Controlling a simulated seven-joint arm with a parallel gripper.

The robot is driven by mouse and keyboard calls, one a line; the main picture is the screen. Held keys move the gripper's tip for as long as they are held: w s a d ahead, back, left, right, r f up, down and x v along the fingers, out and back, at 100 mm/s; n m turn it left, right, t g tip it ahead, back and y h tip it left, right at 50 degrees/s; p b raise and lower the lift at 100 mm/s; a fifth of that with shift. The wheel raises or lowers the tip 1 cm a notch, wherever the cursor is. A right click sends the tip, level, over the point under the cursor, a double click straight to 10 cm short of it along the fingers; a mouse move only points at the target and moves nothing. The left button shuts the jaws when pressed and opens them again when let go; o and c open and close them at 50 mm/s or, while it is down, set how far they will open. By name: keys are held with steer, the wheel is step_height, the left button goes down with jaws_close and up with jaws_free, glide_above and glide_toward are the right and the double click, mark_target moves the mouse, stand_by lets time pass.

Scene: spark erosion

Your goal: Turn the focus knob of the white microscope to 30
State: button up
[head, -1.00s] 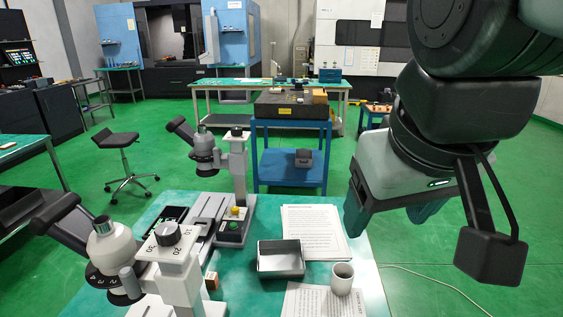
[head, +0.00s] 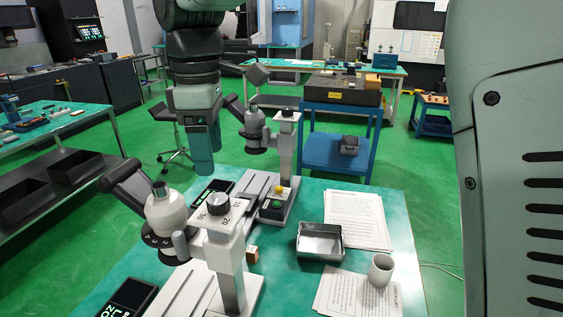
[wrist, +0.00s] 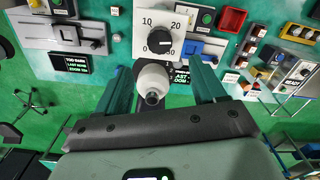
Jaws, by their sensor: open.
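The white microscope (head: 166,211) stands at the near left of the green-topped bench. Its black focus knob (head: 217,203) sits on a square white scale plate on the column. In the wrist view the knob (wrist: 166,41) shows with marks 0, 10, 20 and 30 around it; I cannot read where its pointer stands. My gripper (head: 203,150) hangs above the microscope in the head view, pointing down, open and empty. In the wrist view my gripper (wrist: 163,76) has its fingers apart, with the microscope's white head (wrist: 153,80) between them in the picture, apparently below.
A second, greyer microscope (head: 255,122) stands behind, with a button box (head: 274,208) beside it. A metal tray (head: 320,242), a white cup (head: 381,269) and papers (head: 356,218) lie to the right. A small brown block (head: 253,254) lies near the white microscope's column.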

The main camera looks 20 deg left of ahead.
mark_target(217, 198)
step_height(217, 198, down, 10)
steer(key=shift+r, duration=0.25)
steer(key=c, duration=1.1)
steer(key=shift+o, duration=0.2)
steer(key=shift+m, duration=0.4)
steer(key=m, duration=0.4)
steer(key=shift+m, duration=0.4)
steer(key=m, duration=0.4)
steer(key=shift+w, duration=0.1)
